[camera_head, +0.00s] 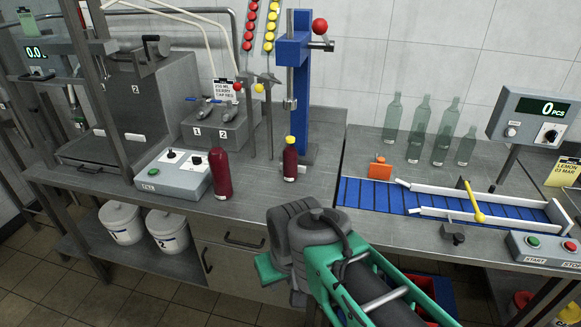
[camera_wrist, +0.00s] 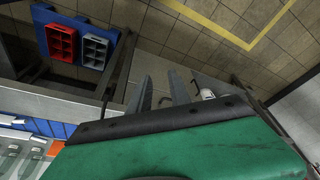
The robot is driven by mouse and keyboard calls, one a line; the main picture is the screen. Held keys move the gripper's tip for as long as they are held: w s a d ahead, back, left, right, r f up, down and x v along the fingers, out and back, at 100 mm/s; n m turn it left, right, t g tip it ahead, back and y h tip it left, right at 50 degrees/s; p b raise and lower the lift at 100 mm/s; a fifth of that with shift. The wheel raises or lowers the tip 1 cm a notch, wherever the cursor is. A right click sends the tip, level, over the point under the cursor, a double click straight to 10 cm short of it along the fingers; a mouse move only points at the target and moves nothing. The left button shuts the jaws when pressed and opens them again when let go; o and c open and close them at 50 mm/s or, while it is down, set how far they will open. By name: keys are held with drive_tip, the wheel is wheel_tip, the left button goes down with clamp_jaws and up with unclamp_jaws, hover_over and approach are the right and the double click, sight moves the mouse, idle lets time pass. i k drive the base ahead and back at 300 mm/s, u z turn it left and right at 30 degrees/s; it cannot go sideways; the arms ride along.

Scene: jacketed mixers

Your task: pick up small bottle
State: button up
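A small dark-red bottle with a yellow cap (camera_head: 290,159) stands upright on the steel counter, at the foot of a blue capping stand. A larger red bottle (camera_head: 221,174) without a visible yellow cap stands to its left. My gripper shows in the wrist view (camera_wrist: 160,88) with its two grey fingers apart and nothing between them. In the head view my arm is in front of the counter, below and right of the small bottle; the fingertips are hidden there. Neither red bottle shows in the wrist view.
A blue capping stand (camera_head: 301,80) with a red knob rises behind the small bottle. A grey control box (camera_head: 172,172) sits left. A blue conveyor (camera_head: 380,195), an orange block (camera_head: 380,168) and several clear bottles (camera_head: 417,128) are right. White tubs (camera_head: 121,222) stand below.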

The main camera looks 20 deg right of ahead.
sight(289, 154)
drive_tip(key=k, duration=1.2)
drive_tip(key=u, duration=0.85)
drive_tip(key=i, duration=1.5)
drive_tip(key=z, duration=0.45)
drive_tip(key=i, duration=0.6)
drive_tip(key=u, duration=0.05)
